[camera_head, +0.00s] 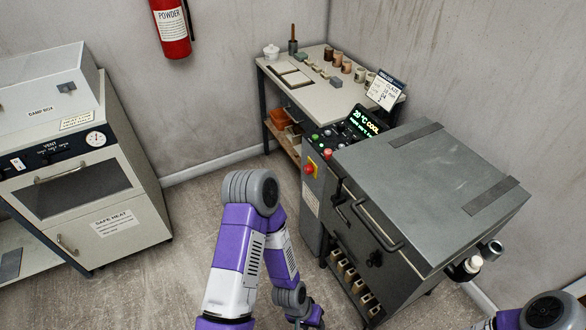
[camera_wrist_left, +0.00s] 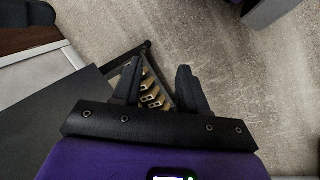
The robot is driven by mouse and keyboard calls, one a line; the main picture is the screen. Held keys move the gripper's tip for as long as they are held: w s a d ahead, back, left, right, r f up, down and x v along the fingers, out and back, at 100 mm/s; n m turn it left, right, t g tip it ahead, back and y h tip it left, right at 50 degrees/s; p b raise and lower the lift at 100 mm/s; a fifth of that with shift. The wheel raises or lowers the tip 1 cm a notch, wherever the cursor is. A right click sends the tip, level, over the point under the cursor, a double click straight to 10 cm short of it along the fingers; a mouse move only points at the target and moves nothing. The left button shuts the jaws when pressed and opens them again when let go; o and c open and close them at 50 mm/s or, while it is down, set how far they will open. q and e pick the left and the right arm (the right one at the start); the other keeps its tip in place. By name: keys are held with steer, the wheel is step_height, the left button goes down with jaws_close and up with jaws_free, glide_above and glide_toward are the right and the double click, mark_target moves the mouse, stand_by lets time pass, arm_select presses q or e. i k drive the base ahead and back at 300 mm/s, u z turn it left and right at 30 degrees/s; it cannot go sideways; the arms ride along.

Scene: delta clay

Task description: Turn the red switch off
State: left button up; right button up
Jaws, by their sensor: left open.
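The red switch (camera_head: 309,169) is a round red knob on a yellow plate. It sits on the front of the control box (camera_head: 313,193), at the left side of the grey kiln (camera_head: 425,185). My left arm reaches up from the bottom and bends back down, left of the kiln front. In the left wrist view my left gripper (camera_wrist_left: 158,82) is open and empty, its two black fingers apart above the floor and the kiln's lower rack. It is low and away from the switch, which does not show in that view. My right gripper is out of view.
A lit display (camera_head: 367,122) and small buttons top the control box. The kiln's handle bar (camera_head: 378,228) juts out in front. Blocks (camera_head: 352,281) lie on the rack below. A worktable (camera_head: 330,90) stands behind, and an oven cabinet (camera_head: 75,170) stands left. Floor between is clear.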

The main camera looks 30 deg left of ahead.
mark_target(309, 168)
steer(key=i, duration=0.3)
steer(key=u, duration=0.2)
steer(key=k, duration=0.1)
steer(key=u, duration=1.4)
steer(key=i, duration=0.85)
steer(key=u, duration=0.15)
